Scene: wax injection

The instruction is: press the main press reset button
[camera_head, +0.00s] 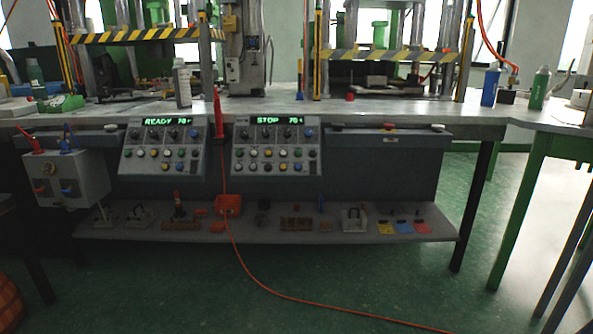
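Two sloped grey control panels hang under the front edge of the workbench. The left panel (162,148) has a green display (165,121) reading READY and about 70. The right panel (274,147) has a green display (276,120) reading STOP and about 70. Both carry rows of black knobs and small coloured buttons, including blue, yellow, white and green ones. A red button (388,126) sits on a bar under the bench edge at right, with a pale button (438,127) at its end. No label marks which button is the reset. Neither gripper is in view.
A grey box (67,179) with red and blue levers stands at left. An orange cable (245,262) runs from the bench to the floor. The low shelf (345,238) holds tools and an orange bin (229,203). The green floor (190,285) in front is mostly clear.

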